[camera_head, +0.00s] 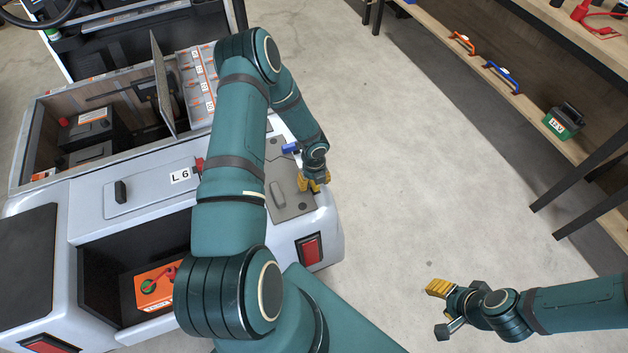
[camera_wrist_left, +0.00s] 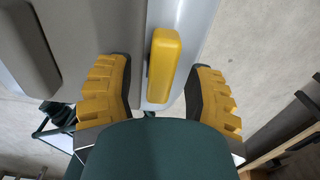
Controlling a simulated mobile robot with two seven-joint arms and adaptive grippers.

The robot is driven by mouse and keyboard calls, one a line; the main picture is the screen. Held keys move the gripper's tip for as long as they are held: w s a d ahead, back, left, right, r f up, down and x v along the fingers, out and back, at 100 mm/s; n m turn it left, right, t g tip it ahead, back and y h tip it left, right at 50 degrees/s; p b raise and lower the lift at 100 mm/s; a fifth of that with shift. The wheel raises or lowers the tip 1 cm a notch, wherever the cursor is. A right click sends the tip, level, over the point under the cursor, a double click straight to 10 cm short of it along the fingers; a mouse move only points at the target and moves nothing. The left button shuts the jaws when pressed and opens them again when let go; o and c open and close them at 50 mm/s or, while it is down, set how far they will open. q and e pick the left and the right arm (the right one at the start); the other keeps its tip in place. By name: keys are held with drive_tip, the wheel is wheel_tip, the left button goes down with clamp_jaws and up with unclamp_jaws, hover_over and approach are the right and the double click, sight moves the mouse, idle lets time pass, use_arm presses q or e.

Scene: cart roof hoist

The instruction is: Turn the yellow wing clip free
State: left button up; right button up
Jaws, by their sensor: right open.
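The yellow wing clip (camera_wrist_left: 165,62) shows in the left wrist view as an upright yellow bar at the edge of a light grey panel. My left gripper (camera_head: 313,183) is open, with one finger on each side of the clip and a visible gap to each. In the head view its fingertips are over the right end of the cart's grey plate (camera_head: 292,197). I cannot tell the yellow clip from the yellow finger pads there. My right gripper (camera_head: 441,310) is open and empty over the bare floor at lower right.
A blue clip (camera_head: 291,148) sits on the plate's far edge, close to my left wrist. A wooden shelf (camera_head: 510,95) stands at right. The floor between is clear.

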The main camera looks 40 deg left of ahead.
use_arm(q)
wheel_tip(320, 180, up, 12)
idle(0.8)
idle(0.3)
